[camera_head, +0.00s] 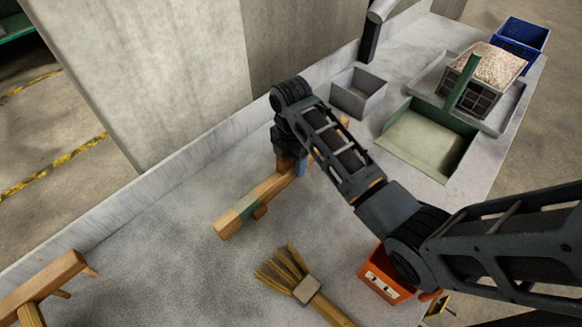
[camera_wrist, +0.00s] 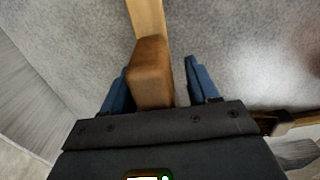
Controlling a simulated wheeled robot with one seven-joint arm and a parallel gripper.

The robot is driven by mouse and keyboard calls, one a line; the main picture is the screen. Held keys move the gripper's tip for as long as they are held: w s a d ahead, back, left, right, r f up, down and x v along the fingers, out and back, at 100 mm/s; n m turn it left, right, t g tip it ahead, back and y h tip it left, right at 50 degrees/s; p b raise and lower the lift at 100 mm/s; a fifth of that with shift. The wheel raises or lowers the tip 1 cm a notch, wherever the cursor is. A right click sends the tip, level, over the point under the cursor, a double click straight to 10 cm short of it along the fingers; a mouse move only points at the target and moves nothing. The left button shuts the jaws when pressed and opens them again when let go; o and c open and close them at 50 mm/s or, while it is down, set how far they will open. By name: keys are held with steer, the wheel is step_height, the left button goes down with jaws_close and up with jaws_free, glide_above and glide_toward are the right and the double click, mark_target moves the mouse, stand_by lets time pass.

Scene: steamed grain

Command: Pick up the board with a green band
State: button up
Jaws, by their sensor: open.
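The board with a green band (camera_head: 230,223) is a long pale wooden piece lying slantwise on the grey counter, with the green band near its lower-left end. My gripper (camera_head: 292,168) is over its other half and hides part of it. In the wrist view the board (camera_wrist: 146,18) runs up to the top edge, and a browner wooden block (camera_wrist: 149,75) on it stands between the two blue fingers. My gripper (camera_wrist: 158,88) is open around this block, with a gap visible on the right; contact on the left cannot be told.
A brush (camera_head: 284,275) and an orange bin (camera_head: 385,278) are at the front. Another wooden piece (camera_head: 42,285) lies at left. A grey bin (camera_head: 358,92), green pan (camera_head: 425,143), grain-filled crate (camera_head: 497,66) and blue bin (camera_head: 522,38) stand behind. A raised edge runs along the wall.

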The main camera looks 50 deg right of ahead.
jaws_close()
stand_by(0.3)
stand_by(1.0)
